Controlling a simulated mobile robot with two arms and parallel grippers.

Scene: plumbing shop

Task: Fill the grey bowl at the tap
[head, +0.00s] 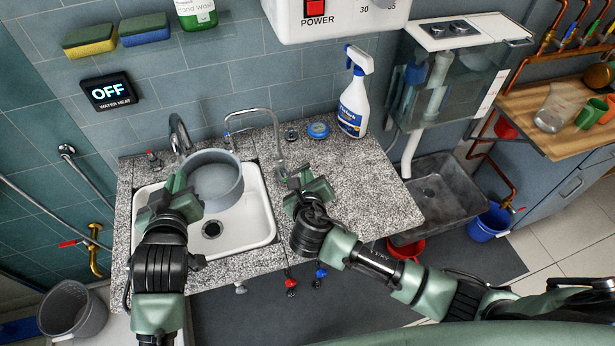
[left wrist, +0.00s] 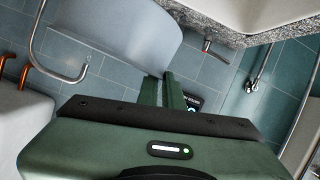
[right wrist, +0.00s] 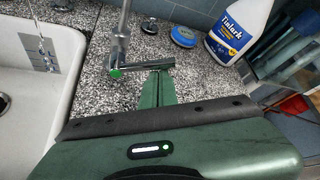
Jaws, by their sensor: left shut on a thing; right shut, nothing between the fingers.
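The grey bowl (head: 228,178) is over the white sink (head: 262,222). My left gripper (head: 178,190) is shut on its near-left rim; the left wrist view shows the bowl's wall (left wrist: 120,35) at the fingers (left wrist: 163,92). The chrome gooseneck tap (head: 268,116) stands on the counter right of the sink, its spout end above the bowl's back edge. My right gripper (head: 303,178) is shut and empty beside the tap's base. In the right wrist view its fingertips (right wrist: 160,80) are at the tap's lever (right wrist: 145,67); I cannot tell if they touch. Water in the bowl is unclear.
A spray bottle (head: 353,95) and a blue round tin (head: 318,130) stand on the counter's back right. A display (head: 108,92) on the wall reads OFF. The counter's right front (head: 375,195) is clear.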

